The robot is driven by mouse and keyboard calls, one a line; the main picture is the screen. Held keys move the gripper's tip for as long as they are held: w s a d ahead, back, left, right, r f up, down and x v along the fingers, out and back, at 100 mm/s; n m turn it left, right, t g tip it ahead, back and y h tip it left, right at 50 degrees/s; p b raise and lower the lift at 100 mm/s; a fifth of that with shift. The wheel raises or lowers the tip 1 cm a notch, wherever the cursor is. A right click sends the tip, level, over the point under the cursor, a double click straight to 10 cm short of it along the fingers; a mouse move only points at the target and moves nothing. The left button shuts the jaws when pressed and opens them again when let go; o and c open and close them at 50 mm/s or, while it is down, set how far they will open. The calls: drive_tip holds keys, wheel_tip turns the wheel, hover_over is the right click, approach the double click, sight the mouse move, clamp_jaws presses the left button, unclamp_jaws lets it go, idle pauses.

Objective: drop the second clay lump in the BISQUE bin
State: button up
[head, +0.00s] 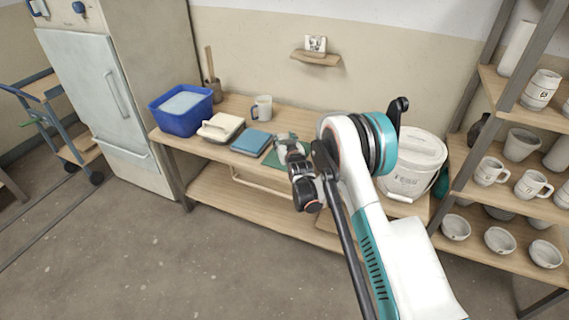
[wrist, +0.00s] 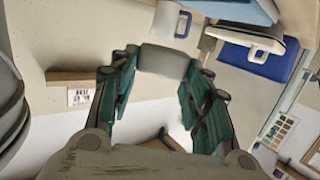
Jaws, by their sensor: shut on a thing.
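My gripper (wrist: 160,75) is shut on a pale grey block-like lump (wrist: 165,61), which sits between the teal finger pads in the wrist view. I take it for the clay lump. In the head view my gripper (head: 285,146) is over the middle of the bench, and the lump cannot be made out clearly there. A white lidded bucket (head: 412,160) stands right of my arm, with a label too small to read. A blue bin (head: 174,121) with pale blue contents stands at the bench's left end. I cannot read BISQUE on any container.
A cream handled box (head: 220,126), a blue slab (head: 250,141) and a white mug (head: 262,108) are on the bench (head: 225,185). A small wall shelf (head: 316,59) hangs above. A rack (head: 520,205) of cups and bowls stands at the right. The floor in front is clear.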

wheel_tip(320, 180, down, 11)
drive_tip(key=b, duration=0.3)
drive_tip(key=shift+r, duration=0.3)
drive_tip(key=o, duration=1.1)
